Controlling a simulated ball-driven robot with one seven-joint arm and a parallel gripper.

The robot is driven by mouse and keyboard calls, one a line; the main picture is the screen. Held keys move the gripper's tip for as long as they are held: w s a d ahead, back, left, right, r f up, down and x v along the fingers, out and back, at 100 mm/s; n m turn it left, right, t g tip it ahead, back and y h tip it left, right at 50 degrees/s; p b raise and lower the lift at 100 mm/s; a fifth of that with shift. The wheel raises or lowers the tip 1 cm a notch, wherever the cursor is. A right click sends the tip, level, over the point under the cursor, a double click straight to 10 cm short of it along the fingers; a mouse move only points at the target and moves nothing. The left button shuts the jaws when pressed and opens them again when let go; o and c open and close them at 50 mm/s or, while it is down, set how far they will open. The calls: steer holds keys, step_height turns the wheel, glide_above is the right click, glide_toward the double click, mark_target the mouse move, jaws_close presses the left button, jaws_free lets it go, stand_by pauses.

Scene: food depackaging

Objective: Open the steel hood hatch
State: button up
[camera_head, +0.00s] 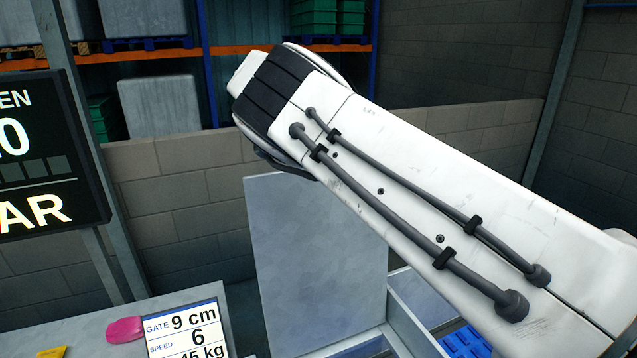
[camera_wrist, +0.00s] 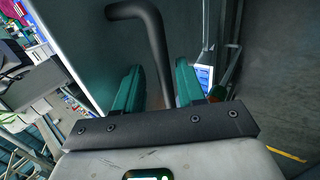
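A plain grey steel panel (camera_head: 320,265), which looks like the hood hatch, stands nearly upright left of the middle in the head view. My white arm covers its upper right part. In the wrist view a dark bent bar handle (camera_wrist: 152,40) turns toward a dark flat panel (camera_wrist: 80,35) on the left. The handle's lower part runs down between the two teal fingers of my gripper (camera_wrist: 157,82). The fingers are apart, with a gap showing between the left finger and the bar. In the head view my gripper is hidden behind my arm.
Steel box walls (camera_head: 410,325) stand at the panel's lower right, with a blue crate or pallet (camera_head: 465,343) beyond. At the left are a dark display board (camera_head: 45,150), a white gate-and-speed sign (camera_head: 187,328) and a pink object (camera_head: 125,329) on a grey surface. A block wall (camera_head: 180,200) stands behind.

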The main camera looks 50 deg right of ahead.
steer(key=shift+r, duration=0.1)
steer(key=shift+r, duration=1.45)
steer(key=s+r, duration=0.1)
steer(key=r, duration=0.1)
steer(key=s+a+r, duration=0.1)
steer(key=s, duration=0.1)
steer(key=s+r, duration=0.1)
steer(key=r, duration=0.1)
steer(key=shift+s+a+r, duration=0.15)
steer(key=shift+a+r, duration=0.15)
steer(key=shift+a, duration=0.05)
steer(key=s+a+r, duration=0.3)
steer(key=s+r, duration=0.1)
steer(key=s, duration=0.4)
steer(key=shift+s+r, duration=0.15)
steer(key=shift+s, duration=0.25)
